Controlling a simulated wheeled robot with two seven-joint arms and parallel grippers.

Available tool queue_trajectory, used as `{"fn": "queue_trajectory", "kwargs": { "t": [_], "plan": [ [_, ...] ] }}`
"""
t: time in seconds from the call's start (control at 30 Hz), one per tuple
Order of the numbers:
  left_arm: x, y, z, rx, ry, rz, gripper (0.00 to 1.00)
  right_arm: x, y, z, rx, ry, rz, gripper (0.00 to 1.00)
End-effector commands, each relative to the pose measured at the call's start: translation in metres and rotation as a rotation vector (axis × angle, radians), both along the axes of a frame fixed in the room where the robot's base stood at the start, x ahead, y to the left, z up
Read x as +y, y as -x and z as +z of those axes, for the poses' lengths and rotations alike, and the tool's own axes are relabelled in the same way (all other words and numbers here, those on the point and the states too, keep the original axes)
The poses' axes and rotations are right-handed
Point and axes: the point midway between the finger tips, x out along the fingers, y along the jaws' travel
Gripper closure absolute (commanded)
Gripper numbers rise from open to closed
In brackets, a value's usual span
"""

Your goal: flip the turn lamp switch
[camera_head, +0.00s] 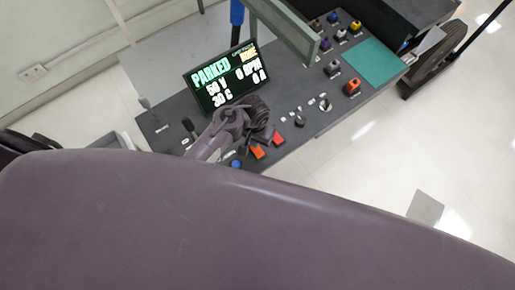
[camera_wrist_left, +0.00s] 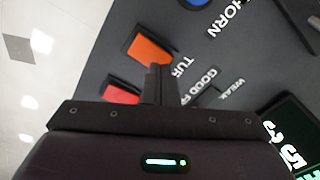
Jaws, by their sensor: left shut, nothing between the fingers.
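The orange rocker switch (camera_head: 257,152) sits on the dark panel, beside a red rocker switch (camera_head: 278,139). In the left wrist view the orange switch (camera_wrist_left: 148,47) has a partly hidden label beginning "TUR", and the red switch (camera_wrist_left: 121,95) is partly covered by my gripper. My left gripper (camera_head: 266,134) is shut and empty, just above the panel by these two switches. In the left wrist view its fingertips (camera_wrist_left: 160,70) are at the near edge of the orange switch; I cannot tell whether they touch. My right gripper is in neither view.
A display (camera_head: 227,77) reading "PARKED" stands behind my left gripper. A blue horn button (camera_head: 236,163) lies left of the orange switch. Several knobs and buttons, including an orange one (camera_head: 352,86), stand to the right. A grey frame bar (camera_head: 285,32) rises above the panel's back.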

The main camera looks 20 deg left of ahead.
Motion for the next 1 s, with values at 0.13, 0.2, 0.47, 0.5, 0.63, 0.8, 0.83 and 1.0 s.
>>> {"fn": "queue_trajectory", "kwargs": {
  "t": [0.13, 0.2, 0.47, 0.5, 0.63, 0.8, 0.83, 1.0],
  "plan": [
    [0.0, 0.0, 0.0, 0.0, 0.0, 0.0, 1.0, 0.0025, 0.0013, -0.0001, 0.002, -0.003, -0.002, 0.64],
    [0.0, 0.0, 0.0, 0.0, 0.0, 0.0, 1.0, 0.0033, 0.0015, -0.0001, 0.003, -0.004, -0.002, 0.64],
    [0.0, 0.0, -0.0009, 0.0, 0.0, 0.0, 1.0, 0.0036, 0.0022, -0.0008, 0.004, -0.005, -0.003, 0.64],
    [0.0, 0.0, -0.0013, 0.0, 0.0, 0.0, 1.0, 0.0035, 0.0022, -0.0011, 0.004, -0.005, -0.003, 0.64],
    [0.0001, -0.0001, -0.0033, 0.0, 0.0, 0.0, 1.0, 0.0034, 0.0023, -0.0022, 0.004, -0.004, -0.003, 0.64],
    [0.0001, -0.0002, -0.0059, 0.0, 0.0, 0.0, 1.0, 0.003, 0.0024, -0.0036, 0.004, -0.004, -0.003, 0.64],
    [0.0001, -0.0002, -0.0063, 0.0, 0.0, 0.0, 1.0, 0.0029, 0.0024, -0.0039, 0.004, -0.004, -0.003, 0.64],
    [0.0002, -0.0002, -0.0089, 0.0, 0.0, 0.0, 1.0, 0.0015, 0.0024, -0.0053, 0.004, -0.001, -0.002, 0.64]
  ]
}}
